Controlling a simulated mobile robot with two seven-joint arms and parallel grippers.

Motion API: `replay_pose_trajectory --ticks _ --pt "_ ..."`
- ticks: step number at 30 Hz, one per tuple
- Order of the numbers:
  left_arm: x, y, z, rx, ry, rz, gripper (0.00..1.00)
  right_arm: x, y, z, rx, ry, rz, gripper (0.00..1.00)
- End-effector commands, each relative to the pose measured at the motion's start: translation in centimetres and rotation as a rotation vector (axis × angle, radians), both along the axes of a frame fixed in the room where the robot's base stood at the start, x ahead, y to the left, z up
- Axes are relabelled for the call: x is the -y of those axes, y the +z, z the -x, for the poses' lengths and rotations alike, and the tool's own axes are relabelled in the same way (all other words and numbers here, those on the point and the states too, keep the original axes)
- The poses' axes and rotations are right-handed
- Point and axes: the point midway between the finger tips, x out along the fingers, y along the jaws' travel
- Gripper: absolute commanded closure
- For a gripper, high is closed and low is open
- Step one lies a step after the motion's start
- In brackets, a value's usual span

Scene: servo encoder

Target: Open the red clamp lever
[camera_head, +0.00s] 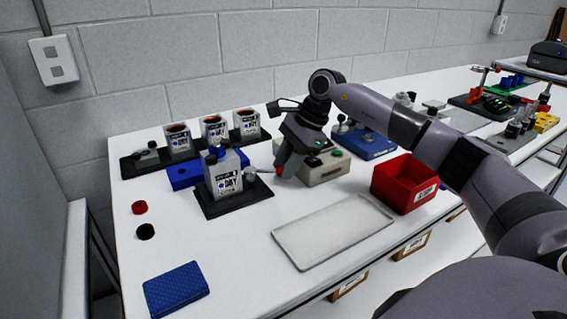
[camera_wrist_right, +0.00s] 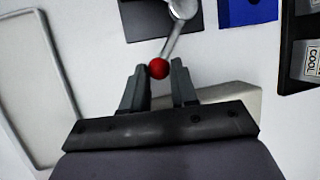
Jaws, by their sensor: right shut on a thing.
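The red clamp lever is a grey metal arm (camera_wrist_right: 174,42) with a round red knob (camera_wrist_right: 158,68) at its end. The red knob also shows small in the head view (camera_head: 278,171), at the right of the fixture. My right gripper (camera_wrist_right: 159,72) has its fingertips on either side of the knob and is shut on it. In the head view my right gripper (camera_head: 280,170) reaches down to the knob from the upper right. My left gripper is not in view.
A pale box with a green button (camera_head: 322,172) stands close behind my right gripper. A red bin (camera_head: 405,184) and a pale tray (camera_head: 330,232) lie to the right and front. Labelled cups (camera_head: 214,130) stand in a dark rack behind.

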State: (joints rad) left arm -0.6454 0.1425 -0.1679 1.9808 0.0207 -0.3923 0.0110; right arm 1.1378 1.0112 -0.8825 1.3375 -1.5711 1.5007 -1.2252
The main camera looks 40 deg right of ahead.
Motion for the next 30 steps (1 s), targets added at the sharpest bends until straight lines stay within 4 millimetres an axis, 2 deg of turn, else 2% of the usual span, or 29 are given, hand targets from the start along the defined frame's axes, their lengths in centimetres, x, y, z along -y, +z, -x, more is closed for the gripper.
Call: replay_pose_trajectory --ticks 1,4,5,7,17,30 --pt "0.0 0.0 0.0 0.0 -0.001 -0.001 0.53 -0.6 -0.3 0.1 -0.006 0.018 -0.006 1.0" --pt "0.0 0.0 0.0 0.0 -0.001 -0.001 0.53 -0.6 -0.3 0.1 -0.006 0.018 -0.006 1.0" --pt "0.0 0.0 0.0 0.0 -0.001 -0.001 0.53 -0.6 -0.3 0.1 -0.005 0.018 -0.006 0.69" --pt "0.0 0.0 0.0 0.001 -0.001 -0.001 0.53 -0.5 -0.3 0.1 -0.005 0.017 -0.006 0.47" --pt "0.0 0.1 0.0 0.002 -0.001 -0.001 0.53 -0.1 0.2 0.0 0.0 0.004 -0.003 0.47" --pt "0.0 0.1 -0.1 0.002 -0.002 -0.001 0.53 1.9 5.7 1.4 0.0 0.009 -0.004 0.47"
